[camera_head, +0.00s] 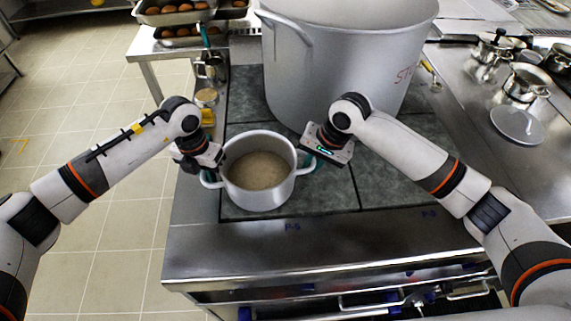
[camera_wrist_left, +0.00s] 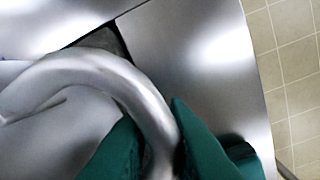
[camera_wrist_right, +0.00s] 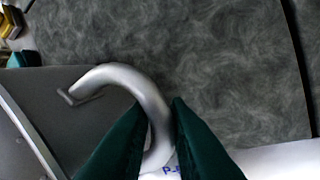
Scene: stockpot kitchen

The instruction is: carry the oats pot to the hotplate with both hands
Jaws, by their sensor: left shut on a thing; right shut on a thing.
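The oats pot (camera_head: 258,203) is a grey metal pot with two side handles and beige oats (camera_head: 257,171) inside. In the head view it is upright over the front left of the dark tiled hotplate (camera_head: 332,197); I cannot tell whether its base touches. My left gripper (camera_head: 211,176) is shut on the left handle, which shows between green fingers in the left wrist view (camera_wrist_left: 148,100). My right gripper (camera_head: 309,162) is shut on the right handle, which shows between green fingers in the right wrist view (camera_wrist_right: 150,95). The pot's underside is hidden.
A huge stockpot (camera_head: 335,70) stands close behind on the tiles. A metal jug (camera_head: 211,68) and a small jar (camera_head: 207,97) stand at the back left. Small pots (camera_head: 525,83) and a lid (camera_head: 517,124) lie on the right counter. Bare tiles lie right of the oats pot.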

